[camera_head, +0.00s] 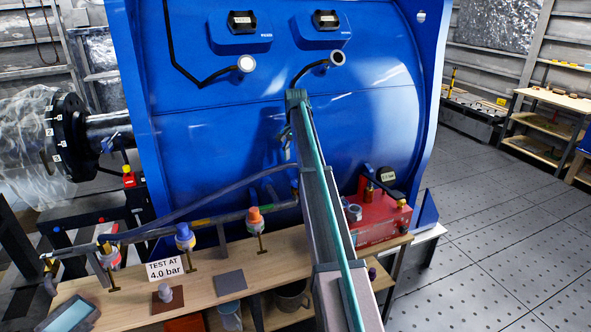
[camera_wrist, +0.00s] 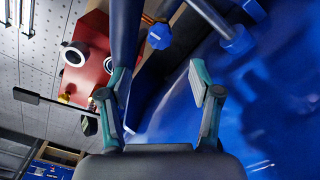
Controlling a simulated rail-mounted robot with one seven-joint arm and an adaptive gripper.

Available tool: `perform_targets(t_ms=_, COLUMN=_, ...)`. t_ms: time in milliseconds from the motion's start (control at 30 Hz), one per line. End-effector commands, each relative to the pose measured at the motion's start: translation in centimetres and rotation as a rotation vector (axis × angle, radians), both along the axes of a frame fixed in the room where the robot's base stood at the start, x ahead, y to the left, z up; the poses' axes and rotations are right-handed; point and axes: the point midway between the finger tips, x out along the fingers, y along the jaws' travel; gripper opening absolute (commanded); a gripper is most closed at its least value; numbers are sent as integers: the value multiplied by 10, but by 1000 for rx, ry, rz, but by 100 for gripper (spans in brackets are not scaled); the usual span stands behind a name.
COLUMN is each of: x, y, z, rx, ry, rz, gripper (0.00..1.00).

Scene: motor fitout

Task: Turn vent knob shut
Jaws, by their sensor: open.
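My gripper (camera_wrist: 156,86) is open and empty in the wrist view, its two teal-and-grey fingers spread apart. A small blue faceted knob or cap (camera_wrist: 160,36) shows beyond the fingertips, apart from them; I cannot tell for sure that it is the vent knob. In the head view, a pipe along the bench carries a blue knob (camera_head: 185,236) and an orange knob (camera_head: 254,215), with a red-and-yellow fitting (camera_head: 109,256) at its left end. No label marks any of these as the vent. My arm hides most of my gripper in the head view.
The large blue motor housing (camera_head: 230,130) fills the space behind the bench (camera_head: 215,300). A red pump unit (camera_head: 378,222) with a black lever stands right of my arm; it also shows in the wrist view (camera_wrist: 88,62). A "TEST AT 4.0 bar" sign (camera_head: 165,269) stands on the bench.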

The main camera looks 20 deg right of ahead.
Motion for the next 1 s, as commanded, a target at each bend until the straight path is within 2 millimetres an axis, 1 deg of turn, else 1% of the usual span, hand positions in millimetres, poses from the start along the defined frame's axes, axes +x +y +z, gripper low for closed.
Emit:
perform_targets(t_ms=33, x=1, y=0, z=8, rx=0, ry=-1, rz=0, gripper=64)
perform_targets(t_ms=100, x=1, y=0, z=16, rx=0, ry=-1, rz=0, gripper=64)
perform_targets(t_ms=233, x=0, y=0, z=24, rx=0, ry=0, rz=0, gripper=64)
perform_targets(t_ms=700, x=0, y=0, z=26, rx=0, ry=0, rz=0, gripper=64)
perform_targets(t_ms=767, x=-1, y=-3, z=25, rx=-1, ry=-3, rz=1, gripper=64)
perform_targets(t_ms=867, x=-4, y=-21, z=15, rx=-14, ry=-29, rz=15, gripper=64)
perform_targets(t_ms=967, x=-10, y=-59, z=-2, rx=-46, ry=-83, rz=48, gripper=64)
perform_targets(t_ms=1000, x=-15, y=-80, z=-11, rx=-67, ry=-112, rz=68, gripper=64)
